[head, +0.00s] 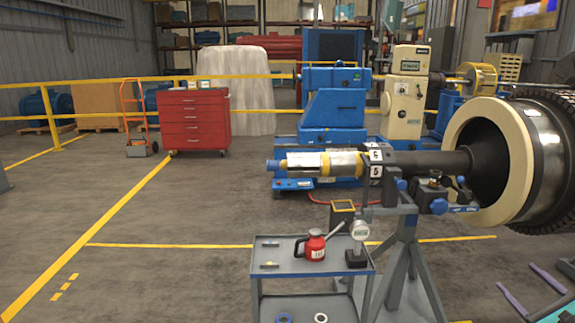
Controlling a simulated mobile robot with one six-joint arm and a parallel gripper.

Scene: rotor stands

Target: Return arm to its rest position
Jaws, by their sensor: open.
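My gripper and arm are not in view in the head view. A large rotor (520,160) with a cream ring fills the right side. Its dark shaft (440,161) runs left over a grey stand (405,235). The shaft's left end (320,162) is silver with yellow bands and a blue tip.
A grey cart (310,268) stands in front of the shaft, with a red can (315,244) and a dial gauge (358,243) on it. A red tool cabinet (194,121), an orange hand truck (138,118) and blue machines (333,108) stand behind. The left floor is clear.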

